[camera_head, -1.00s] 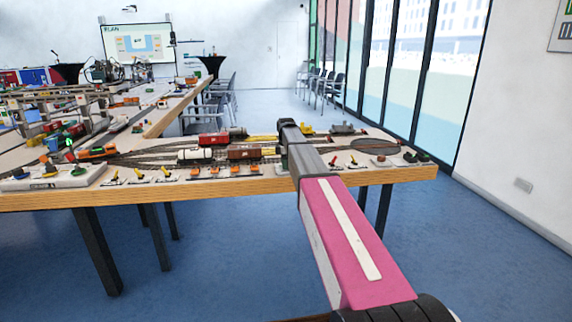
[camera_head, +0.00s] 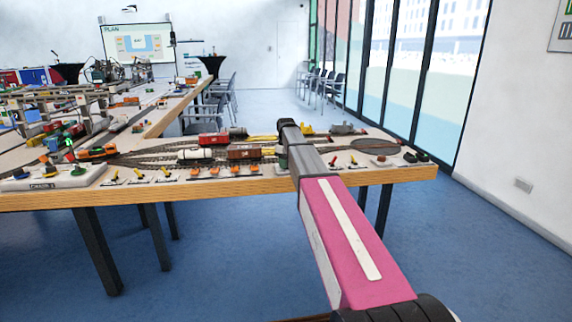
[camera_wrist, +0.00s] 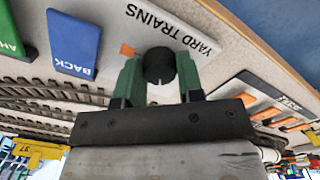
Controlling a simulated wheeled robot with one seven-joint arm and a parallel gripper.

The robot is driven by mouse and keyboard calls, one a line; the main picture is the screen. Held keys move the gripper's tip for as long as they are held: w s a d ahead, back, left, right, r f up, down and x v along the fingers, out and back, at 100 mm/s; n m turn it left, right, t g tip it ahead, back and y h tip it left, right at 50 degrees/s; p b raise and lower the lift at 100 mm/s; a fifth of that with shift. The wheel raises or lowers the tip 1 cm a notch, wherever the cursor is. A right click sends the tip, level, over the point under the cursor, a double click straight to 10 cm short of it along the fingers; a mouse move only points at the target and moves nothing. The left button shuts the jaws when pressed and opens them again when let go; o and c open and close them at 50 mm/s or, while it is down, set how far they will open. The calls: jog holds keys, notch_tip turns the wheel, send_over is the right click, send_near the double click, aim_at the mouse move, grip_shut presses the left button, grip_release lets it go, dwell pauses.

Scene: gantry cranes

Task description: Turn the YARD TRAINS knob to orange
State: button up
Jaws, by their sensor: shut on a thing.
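The YARD TRAINS knob (camera_wrist: 159,65) is a small black round knob on a pale panel (camera_wrist: 112,22) in the wrist view. My gripper (camera_wrist: 158,80) has its two green fingers on either side of the knob and is shut on it. The YARD TRAINS lettering (camera_wrist: 172,29) is beside the knob. A small orange mark (camera_wrist: 127,50) is on the panel just left of the knob. The knob's pointer direction cannot be made out. In the head view my arm covers the knob and gripper.
A blue BACK plate (camera_wrist: 74,44) and a green plate (camera_wrist: 9,32) are left of the knob, and orange pieces (camera_wrist: 262,108) are to the right. In the head view, red and white wagons (camera_head: 195,154) stand on tracks along the wooden-edged table (camera_head: 230,192).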

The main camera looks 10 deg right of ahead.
jog(key=m, duration=0.5)
jog(key=shift+m, duration=0.4)
jog(key=m, duration=1)
jog(key=shift+m, duration=0.4)
jog(key=m, duration=0.5)
jog(key=o, duration=0.9)
notch_tip(320, 180, up, 11)
jog(key=shift+f, duration=0.1)
